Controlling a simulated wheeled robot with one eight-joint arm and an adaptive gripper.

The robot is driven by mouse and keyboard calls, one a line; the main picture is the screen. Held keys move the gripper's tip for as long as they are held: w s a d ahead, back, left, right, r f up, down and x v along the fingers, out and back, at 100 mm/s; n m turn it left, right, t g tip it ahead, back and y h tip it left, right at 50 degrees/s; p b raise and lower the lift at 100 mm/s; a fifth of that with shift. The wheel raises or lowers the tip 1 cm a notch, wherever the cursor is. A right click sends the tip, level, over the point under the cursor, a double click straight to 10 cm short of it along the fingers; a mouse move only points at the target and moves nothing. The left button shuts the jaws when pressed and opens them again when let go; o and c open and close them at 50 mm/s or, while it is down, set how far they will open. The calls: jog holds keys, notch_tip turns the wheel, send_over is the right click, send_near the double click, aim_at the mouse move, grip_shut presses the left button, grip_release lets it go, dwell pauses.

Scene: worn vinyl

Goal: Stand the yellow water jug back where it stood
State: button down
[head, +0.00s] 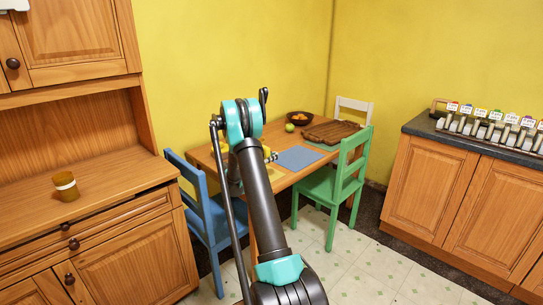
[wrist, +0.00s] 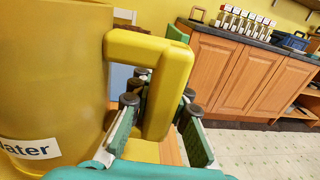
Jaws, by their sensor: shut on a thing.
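The yellow water jug (wrist: 50,70) fills the left of the wrist view, with a white label ending in "ater" low on its side. Its handle (wrist: 178,75) stands toward the right. My gripper (wrist: 160,118) has its pads on either side of the handle and is shut on it. In the head view my arm hides most of the jug; only a bit of yellow shows beside the arm, over the wooden table (head: 205,155). I cannot tell whether the jug's base touches the table.
A cup (head: 66,187) stands on the left cabinet.

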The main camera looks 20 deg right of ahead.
jog(key=shift+a+f, duration=0.1)
jog(key=shift+f, duration=2.75)
jog(key=shift+f, duration=0.65)
dwell(0.5)
jog(key=c, duration=1.3)
grip_release()
jog(key=shift+c, duration=0.2)
jog(key=shift+a, duration=0.1)
jog(key=shift+v, duration=3.95)
